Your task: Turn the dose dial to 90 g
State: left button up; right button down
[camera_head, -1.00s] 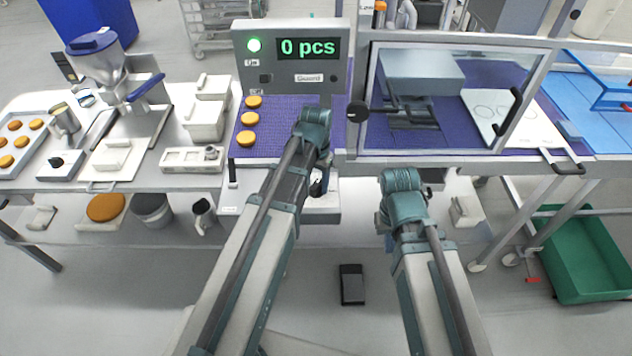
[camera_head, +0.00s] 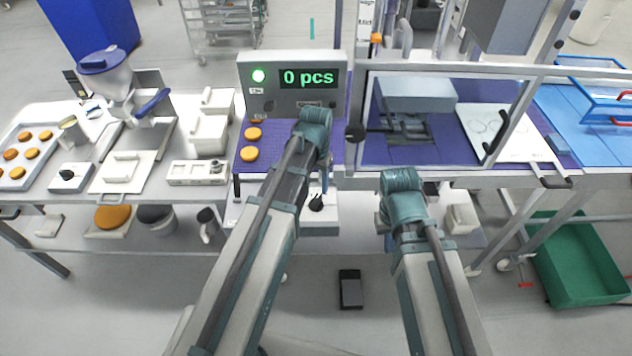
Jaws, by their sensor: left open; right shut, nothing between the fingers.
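A second black knob (camera_head: 316,204) sits on a white box under the middle table, partly behind my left arm. I cannot tell which is the dose dial; no gram scale is readable. A hopper machine (camera_head: 108,82) with a blue handle stands behind the left box. My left gripper (camera_head: 322,176) is open near the middle table's front edge, mostly hidden by its wrist. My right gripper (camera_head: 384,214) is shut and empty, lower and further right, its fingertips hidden. Both are apart from the left knob.
A counter (camera_head: 292,99) showing "0 pcs" stands over the purple belt (camera_head: 272,152), with orange-brown rounds on it. A clear guarded station (camera_head: 420,154) is to the right. A tray (camera_head: 17,172) of rounds is far left. A green crate (camera_head: 578,284) and a black pedal (camera_head: 350,290) are on the floor.

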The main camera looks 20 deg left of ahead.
pick_arm(q)
notch_tip(320, 180, up, 7)
jog(key=p, duration=0.5)
jog(key=shift+f, duration=0.15)
pick_arm(e)
notch_tip(320, 180, up, 7)
jog(key=shift+f, duration=0.2)
pick_arm(q)
jog(key=s+d+f+b, duration=0.3)
jog(key=s+d+f, duration=0.1)
jog(key=s, duration=0.3)
jog(key=s+d+f+m+y+b, duration=0.1)
jog(key=s+d+f+b, duration=0.3)
jog(key=s+d, duration=0.2)
jog(key=shift+s+d+b, duration=0.25)
jog(key=shift+s+b, duration=0.05)
jog(key=shift+s, duration=0.45)
pick_arm(e)
notch_tip(320, 180, down, 8)
